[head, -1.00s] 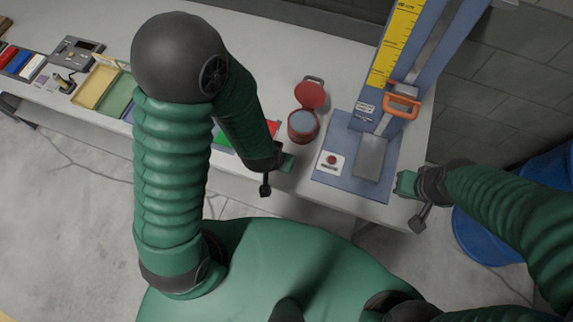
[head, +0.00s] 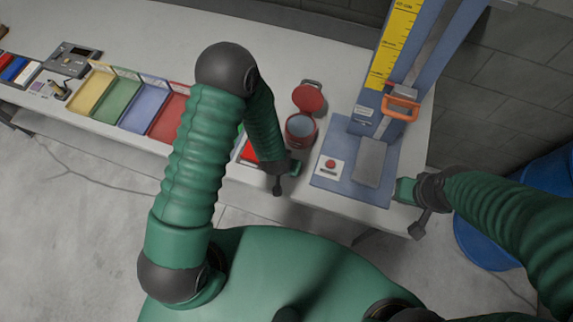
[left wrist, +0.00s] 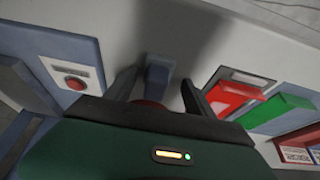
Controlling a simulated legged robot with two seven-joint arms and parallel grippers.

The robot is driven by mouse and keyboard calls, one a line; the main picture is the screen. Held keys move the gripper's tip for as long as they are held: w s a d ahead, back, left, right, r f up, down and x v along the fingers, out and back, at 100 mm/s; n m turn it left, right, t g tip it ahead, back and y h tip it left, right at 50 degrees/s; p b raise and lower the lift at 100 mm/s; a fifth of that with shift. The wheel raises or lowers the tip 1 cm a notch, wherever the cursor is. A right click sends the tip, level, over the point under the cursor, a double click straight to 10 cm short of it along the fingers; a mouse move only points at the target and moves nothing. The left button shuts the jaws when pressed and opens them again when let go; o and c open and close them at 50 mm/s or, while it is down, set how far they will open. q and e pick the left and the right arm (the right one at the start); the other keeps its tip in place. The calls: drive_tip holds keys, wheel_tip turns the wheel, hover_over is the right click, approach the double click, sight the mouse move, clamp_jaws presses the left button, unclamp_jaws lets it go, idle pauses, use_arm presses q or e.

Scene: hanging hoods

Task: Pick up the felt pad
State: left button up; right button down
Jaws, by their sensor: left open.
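A small blue-grey block (left wrist: 158,68) lies on the pale tabletop between my left fingers in the left wrist view. It may be the felt pad, but I cannot tell for certain. My left gripper (left wrist: 158,90) is open, with one finger to each side of the block and no visible grip on it. In the head view my left gripper (head: 287,170) is over the table's front edge, and I cannot make out the block there. My right gripper (head: 407,190) is at the table's right front corner; its jaw state is unclear.
A red canister (head: 300,130) with its lid raised stands behind my left gripper. To the right is a blue press (head: 335,190) with a red button and a tall ruler column. Coloured trays (head: 113,98) line the left. Red (left wrist: 230,95) and green (left wrist: 275,110) pieces lie beside my left gripper.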

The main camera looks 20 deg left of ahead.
use_arm(q)
drive_tip(key=shift+d, duration=0.35)
drive_tip(key=shift+c, duration=0.4)
drive_tip(key=shift+d, duration=0.15)
drive_tip(key=c, duration=1)
drive_tip(key=shift+a, duration=0.35)
clamp_jaws()
use_arm(e)
drive_tip(key=shift+d, duration=0.25)
use_arm(q)
drive_tip(key=shift+r, duration=0.1)
use_arm(e)
drive_tip(key=shift+f, duration=0.1)
